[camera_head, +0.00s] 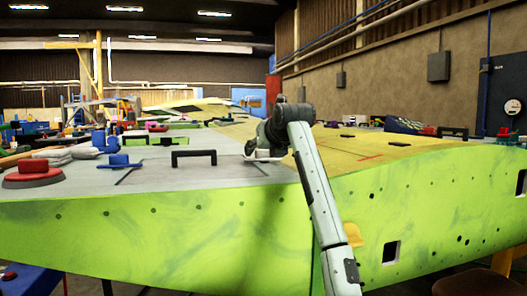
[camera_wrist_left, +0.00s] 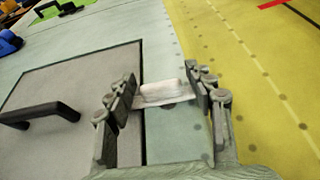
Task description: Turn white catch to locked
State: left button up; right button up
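The white catch (camera_wrist_left: 165,93) sits on the grey wing skin beside the hatch panel (camera_wrist_left: 75,80), in the left wrist view. Its bar lies crosswise over the dark seam at the panel's right edge. My left gripper (camera_wrist_left: 163,88) is open, with one finger at each end of the catch. I cannot tell whether the fingers touch it. In the head view, my left gripper (camera_head: 264,148) is low over the wing, with the pale catch (camera_head: 262,156) partly hidden below it. My right gripper is not in view.
A black handle (camera_head: 194,157) stands up from the panel, left of the gripper. Farther left are a blue knobbed part (camera_head: 118,161) and a red round tool (camera_head: 33,175). The yellow wing skin (camera_wrist_left: 245,70) right of the gripper is mostly clear.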

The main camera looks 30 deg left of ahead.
pick_arm(q)
jog(key=shift+o, duration=0.2)
jog(key=v, duration=1.2)
jog(key=shift+f, duration=0.1)
